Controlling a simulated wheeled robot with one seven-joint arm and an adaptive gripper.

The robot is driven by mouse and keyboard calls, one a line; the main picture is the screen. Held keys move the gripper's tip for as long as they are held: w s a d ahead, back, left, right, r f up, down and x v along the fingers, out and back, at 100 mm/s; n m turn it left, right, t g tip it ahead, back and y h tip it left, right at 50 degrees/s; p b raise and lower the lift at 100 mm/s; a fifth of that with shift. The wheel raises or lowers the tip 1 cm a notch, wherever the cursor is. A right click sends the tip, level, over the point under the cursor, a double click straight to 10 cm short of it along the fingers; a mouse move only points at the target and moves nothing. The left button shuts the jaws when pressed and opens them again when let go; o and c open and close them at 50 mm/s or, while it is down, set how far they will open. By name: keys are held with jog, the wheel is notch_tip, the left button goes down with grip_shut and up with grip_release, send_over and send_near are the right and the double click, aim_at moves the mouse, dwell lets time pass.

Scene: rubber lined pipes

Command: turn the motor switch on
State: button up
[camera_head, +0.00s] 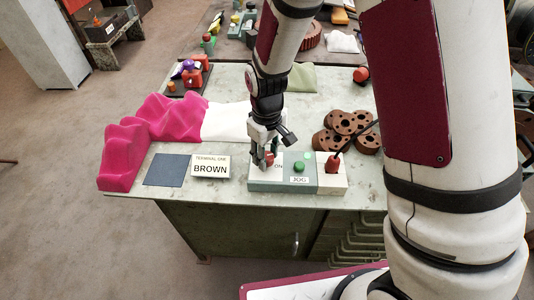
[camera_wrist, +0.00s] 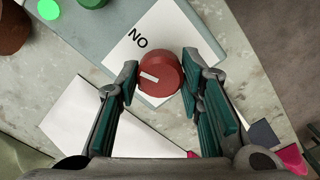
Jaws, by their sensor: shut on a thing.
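A red round knob (camera_wrist: 165,72) with a white mark sits on a white plate (camera_wrist: 155,35) lettered "ON" on the motor switch panel. In the wrist view the mark is on the knob's left side, short of the letters. My gripper (camera_wrist: 158,80) is shut on the knob, one finger on each side. In the head view my gripper (camera_head: 267,157) comes down from above onto the left end of the panel (camera_head: 265,186) and partly hides the knob and the lettering.
The panel also carries a green button (camera_head: 299,167), a "JOG" label (camera_head: 299,180) and a red-based lever (camera_head: 333,163). A "BROWN" sign (camera_head: 210,168) and a blue square (camera_head: 167,170) lie left. Brown perforated discs (camera_head: 350,122) stand behind right; pink cloth (camera_head: 170,118) lies left.

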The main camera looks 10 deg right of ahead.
aim_at(267, 156)
jog(key=shift+m+p, duration=0.45)
jog(key=shift+m, duration=1.45)
jog(key=o, duration=1.2)
jog(key=shift+c, duration=0.2)
jog(key=shift+r, duration=0.1)
notch_tip(267, 156, up, 12)
